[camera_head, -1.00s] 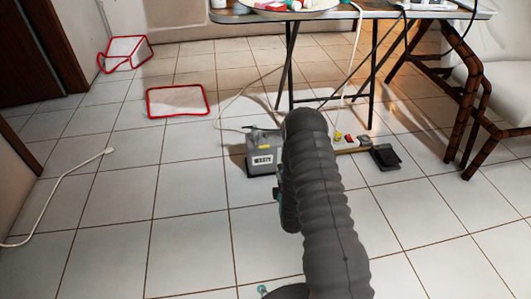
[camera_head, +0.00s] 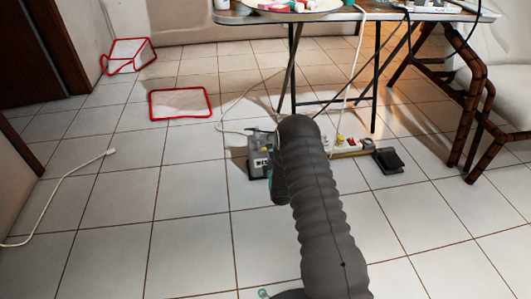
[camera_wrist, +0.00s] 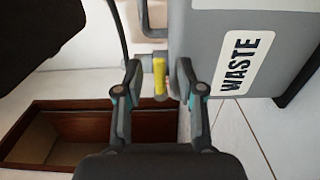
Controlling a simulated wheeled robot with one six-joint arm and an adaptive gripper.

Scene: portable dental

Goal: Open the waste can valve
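The grey waste can (camera_head: 256,167) stands on the floor by the table, partly hidden behind my arm in the head view. In the wrist view, the waste can (camera_wrist: 212,40) with its white WASTE label fills the upper right. The yellow valve handle (camera_wrist: 159,79) sits beside the can on a short grey fitting. My gripper (camera_wrist: 157,68) is open, with one finger on each side of the yellow handle. Gaps show between the handle and both fingers, so the handle is not gripped. In the head view my arm hides the handle and the fingertips.
A folding table (camera_head: 335,17) stands behind the can. Cables cross the floor. A red-edged white mat (camera_head: 180,103) lies at left.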

